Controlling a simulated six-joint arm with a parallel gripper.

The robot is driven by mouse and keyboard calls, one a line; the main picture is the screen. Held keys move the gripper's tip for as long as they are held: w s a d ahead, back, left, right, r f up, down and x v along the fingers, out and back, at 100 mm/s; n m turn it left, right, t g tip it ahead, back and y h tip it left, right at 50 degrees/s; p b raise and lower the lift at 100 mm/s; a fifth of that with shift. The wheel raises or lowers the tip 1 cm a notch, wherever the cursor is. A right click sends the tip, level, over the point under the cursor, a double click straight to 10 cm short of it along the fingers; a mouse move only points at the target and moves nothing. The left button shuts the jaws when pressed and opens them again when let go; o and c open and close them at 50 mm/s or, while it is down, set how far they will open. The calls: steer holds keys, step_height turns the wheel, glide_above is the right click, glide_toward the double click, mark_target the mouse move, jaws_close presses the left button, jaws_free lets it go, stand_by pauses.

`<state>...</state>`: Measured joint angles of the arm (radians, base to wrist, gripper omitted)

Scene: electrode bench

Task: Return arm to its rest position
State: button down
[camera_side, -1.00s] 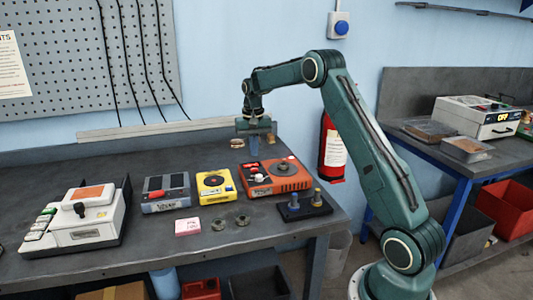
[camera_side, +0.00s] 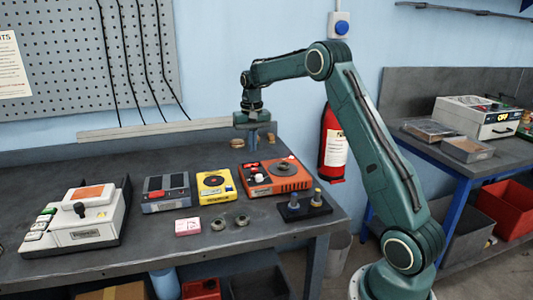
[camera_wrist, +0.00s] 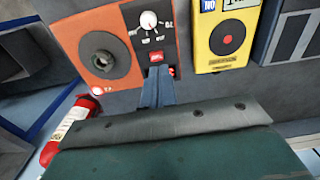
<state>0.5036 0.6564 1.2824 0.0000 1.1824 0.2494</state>
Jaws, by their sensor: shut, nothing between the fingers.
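My gripper (camera_side: 253,147) points down above the back of the bench, behind the orange device. Its fingers are shut with nothing between them. In the wrist view the closed fingers (camera_wrist: 157,88) show in front of the orange device (camera_wrist: 118,22), near its red switch. The orange device also shows in the side view (camera_side: 290,181), with a white knob and a dark round dial. In the side view the gripper appears apart from it. My arm is bent at the elbow and reaches left over the bench from its base at the right.
The yellow device (camera_side: 216,196), grey device (camera_side: 166,203) and white machine (camera_side: 92,236) stand left on the bench (camera_side: 150,255). Two metal rings and a pink block (camera_side: 187,227) lie in front. A black peg stand (camera_side: 305,212) is near the right edge. A fire extinguisher (camera_side: 333,150) hangs behind.

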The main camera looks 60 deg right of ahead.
steer(key=s+a+r+n+t, duration=0.1)
steer(key=s+a+r+n, duration=0.1)
steer(key=s+a+r, duration=0.5)
steer(key=s+a+r+n+t, duration=0.2)
steer(key=s+a+r, duration=0.35)
steer(key=a, duration=0.45)
steer(key=s+a+f+n+t, duration=0.1)
steer(key=s+a+n, duration=0.1)
steer(key=s+a, duration=0.3)
steer(key=s+a+f+n+t, duration=0.1)
steer(key=s+a, duration=0.3)
steer(key=s, duration=0.9)
steer(key=shift+a+f+n, duration=0.35)
steer(key=shift+f+n, duration=0.05)
steer(key=shift+n, duration=0.4)
stand_by(3.7)
